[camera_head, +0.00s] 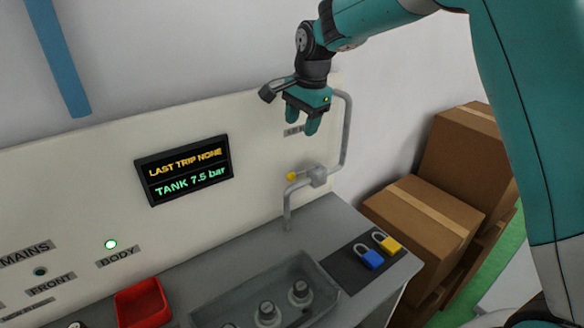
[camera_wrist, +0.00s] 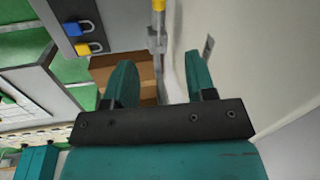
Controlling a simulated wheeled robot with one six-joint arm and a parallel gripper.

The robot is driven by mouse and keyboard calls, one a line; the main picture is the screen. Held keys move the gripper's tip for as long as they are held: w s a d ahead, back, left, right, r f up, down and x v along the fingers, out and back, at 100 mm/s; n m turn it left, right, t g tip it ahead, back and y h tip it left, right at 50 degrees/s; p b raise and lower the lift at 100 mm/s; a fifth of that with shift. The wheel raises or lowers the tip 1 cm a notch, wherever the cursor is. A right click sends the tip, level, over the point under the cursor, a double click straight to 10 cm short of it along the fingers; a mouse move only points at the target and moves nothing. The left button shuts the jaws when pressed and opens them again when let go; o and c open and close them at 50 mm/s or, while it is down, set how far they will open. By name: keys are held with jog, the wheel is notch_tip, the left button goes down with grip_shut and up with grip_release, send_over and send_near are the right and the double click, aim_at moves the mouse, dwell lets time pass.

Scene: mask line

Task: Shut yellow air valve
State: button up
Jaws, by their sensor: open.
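The yellow air valve handle (camera_head: 291,176) shows as a small yellow end left of a grey valve body (camera_head: 317,176) on a bent grey pipe (camera_head: 346,125) against the white panel. The handle seems to point left, roughly along the short sideways pipe run. My gripper (camera_head: 302,122) is open and empty, above the valve and apart from it, with its fingers pointing down. In the wrist view the yellow handle (camera_wrist: 158,5) is cut by the top edge, beyond the gap between my fingers (camera_wrist: 161,62). The valve body (camera_wrist: 156,42) is also there.
A blue padlock (camera_head: 369,259) and a yellow padlock (camera_head: 387,243) lie on a dark mat on the grey bench. A grey tray (camera_head: 205,318) with round knobs and a red bin (camera_head: 142,303) stand left. A display (camera_head: 184,170) is on the panel. Cardboard boxes (camera_head: 425,215) stand right.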

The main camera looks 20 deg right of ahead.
aim_at(292, 174)
jog(key=f+p, duration=0.1)
jog(key=f, duration=0.4)
jog(key=w+a+f+p, duration=0.1)
jog(key=f+p, duration=0.1)
jog(key=f, duration=0.3)
jog(key=w+f+p, duration=0.1)
jog(key=f, duration=0.5)
jog(key=shift+w+a, duration=0.25)
jog(key=shift+a, duration=0.05)
jog(key=shift+r, duration=0.1)
grip_shut()
